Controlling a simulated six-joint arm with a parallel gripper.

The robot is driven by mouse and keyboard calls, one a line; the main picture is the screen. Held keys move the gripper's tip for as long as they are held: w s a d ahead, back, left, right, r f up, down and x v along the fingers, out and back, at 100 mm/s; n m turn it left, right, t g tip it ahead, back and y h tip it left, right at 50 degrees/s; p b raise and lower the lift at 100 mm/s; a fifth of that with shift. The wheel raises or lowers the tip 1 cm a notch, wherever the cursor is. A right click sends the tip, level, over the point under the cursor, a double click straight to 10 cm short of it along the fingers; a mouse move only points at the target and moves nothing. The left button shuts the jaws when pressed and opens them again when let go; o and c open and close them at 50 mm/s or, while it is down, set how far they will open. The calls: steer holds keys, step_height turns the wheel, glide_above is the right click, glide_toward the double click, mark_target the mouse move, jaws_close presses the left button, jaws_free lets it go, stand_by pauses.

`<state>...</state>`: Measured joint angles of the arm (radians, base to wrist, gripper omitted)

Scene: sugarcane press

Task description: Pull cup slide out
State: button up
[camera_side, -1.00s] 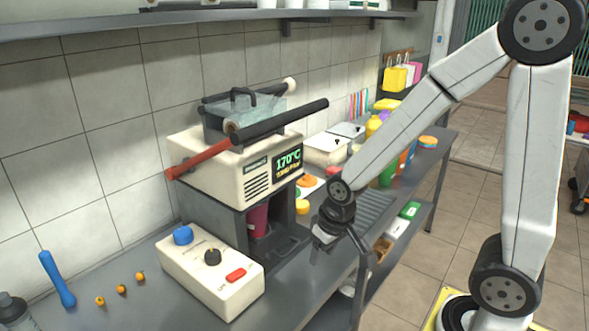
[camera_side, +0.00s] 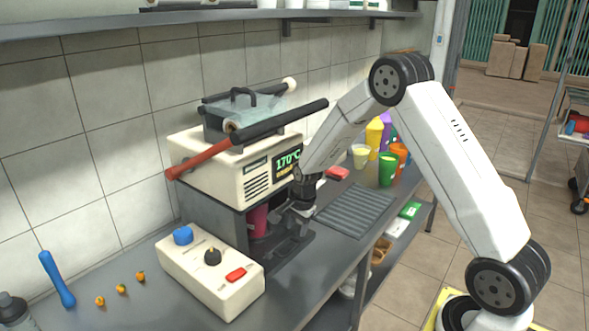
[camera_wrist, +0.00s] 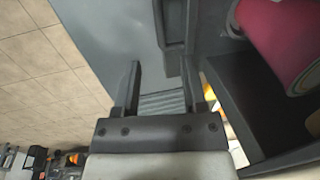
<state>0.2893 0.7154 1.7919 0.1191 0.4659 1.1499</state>
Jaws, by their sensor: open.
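The cup slide (camera_side: 292,247) is a dark flat tray low at the front of the cream press (camera_side: 215,168). A pink-red cup (camera_side: 259,221) stands in the press bay, partly hidden; it also shows at the upper right of the wrist view (camera_wrist: 283,38). My gripper (camera_side: 299,212) is beside the bay opening, above the slide, and hides part of it. In the wrist view my gripper (camera_wrist: 161,64) has its two fingers apart with nothing between them. A dark bar-like part (camera_wrist: 172,28) lies beyond the fingertips. I cannot tell whether a finger touches the slide.
The control box (camera_side: 210,275) with a blue knob and red button sits left of the slide. A ridged drain mat (camera_side: 355,209) and several colored cups (camera_side: 387,168) are to the right. The press's long dark lever (camera_side: 280,119) extends above my gripper.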

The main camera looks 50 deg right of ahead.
mark_target(292, 248)
steer(key=shift+f, duration=0.25)
steer(key=shift+w+f, duration=0.25)
steer(key=shift+f, duration=1)
steer(key=shift+w+f, duration=0.2)
steer(key=shift+f, duration=1)
steer(key=shift+w+f, duration=0.25)
steer(key=shift+f, duration=1)
steer(key=shift+c, duration=0.2)
jaws_close()
steer(key=shift+r, duration=0.1)
